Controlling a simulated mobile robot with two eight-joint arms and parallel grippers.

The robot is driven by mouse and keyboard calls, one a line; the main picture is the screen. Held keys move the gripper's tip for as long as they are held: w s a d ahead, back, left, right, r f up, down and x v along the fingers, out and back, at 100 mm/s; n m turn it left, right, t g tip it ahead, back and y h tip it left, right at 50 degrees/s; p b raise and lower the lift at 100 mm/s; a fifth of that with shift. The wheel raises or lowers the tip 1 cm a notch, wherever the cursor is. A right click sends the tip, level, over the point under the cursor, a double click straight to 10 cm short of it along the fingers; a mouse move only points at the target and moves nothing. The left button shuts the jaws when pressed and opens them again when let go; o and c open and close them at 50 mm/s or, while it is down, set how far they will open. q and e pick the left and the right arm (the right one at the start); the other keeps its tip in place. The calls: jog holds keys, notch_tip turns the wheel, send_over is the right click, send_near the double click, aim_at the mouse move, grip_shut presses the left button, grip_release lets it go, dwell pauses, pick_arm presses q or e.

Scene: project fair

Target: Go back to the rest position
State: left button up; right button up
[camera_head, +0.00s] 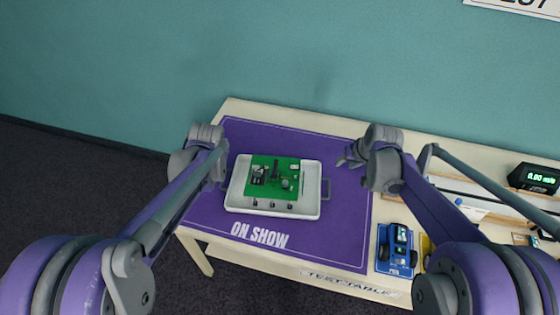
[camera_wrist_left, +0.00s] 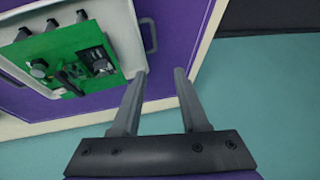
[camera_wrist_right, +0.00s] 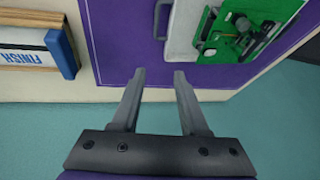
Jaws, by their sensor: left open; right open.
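My right gripper (camera_head: 352,158) is open and empty, above the purple mat near the right handle of the white tray. Its two fingers (camera_wrist_right: 155,85) stand apart in the right wrist view, with only mat and table edge beyond them. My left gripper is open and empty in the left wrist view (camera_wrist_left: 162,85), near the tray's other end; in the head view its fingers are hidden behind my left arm. The white tray (camera_head: 314,190) lies on the purple mat (camera_head: 330,230) marked "ON SHOW". A green circuit board (camera_head: 285,167) with several parts sits in the tray.
The cream table (camera_head: 230,108) stands against a teal wall. A blue car (camera_head: 397,247) is at its front right. A display reading 0.00 (camera_head: 534,178) stands at the far right. A track end marked "FINISH" (camera_wrist_right: 28,58) shows in the right wrist view. Dark carpet lies left.

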pick_arm(q)
jog(key=s+d+r+n+h, duration=0.1)
jog(key=s+d, duration=0.2)
jog(key=s, duration=2.5)
jog(key=shift+s+n+t+h, duration=0.3)
jog(key=shift+h, duration=0.1)
pick_arm(e)
jog(key=s+a+n+h, duration=0.1)
jog(key=s, duration=2.7)
jog(key=shift+s+r+t+h, duration=0.3)
jog(key=shift+r, duration=0.1)
